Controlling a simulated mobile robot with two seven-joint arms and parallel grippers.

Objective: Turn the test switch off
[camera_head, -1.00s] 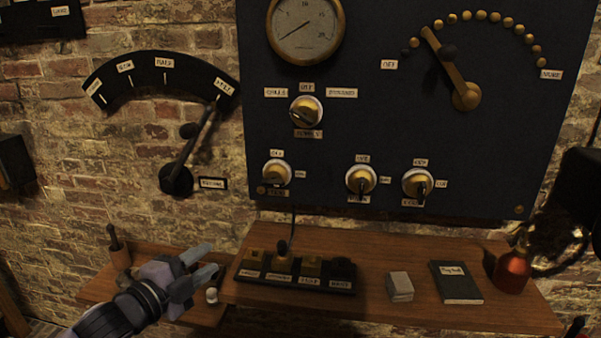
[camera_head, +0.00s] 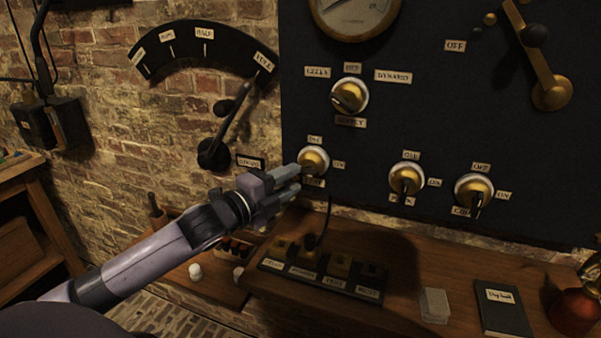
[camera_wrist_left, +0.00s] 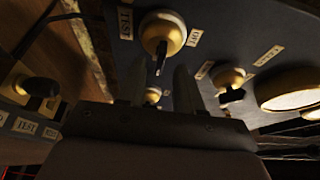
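My right gripper is not in view.
The right low knob (camera_head: 474,190) and the supply knob (camera_head: 349,95) are close by. Below, a key block (camera_head: 320,272), a pale small block (camera_head: 434,305) and a dark book (camera_head: 505,308) sit on the wooden shelf (camera_head: 420,262). A lever (camera_head: 235,120) stands left of the panel.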

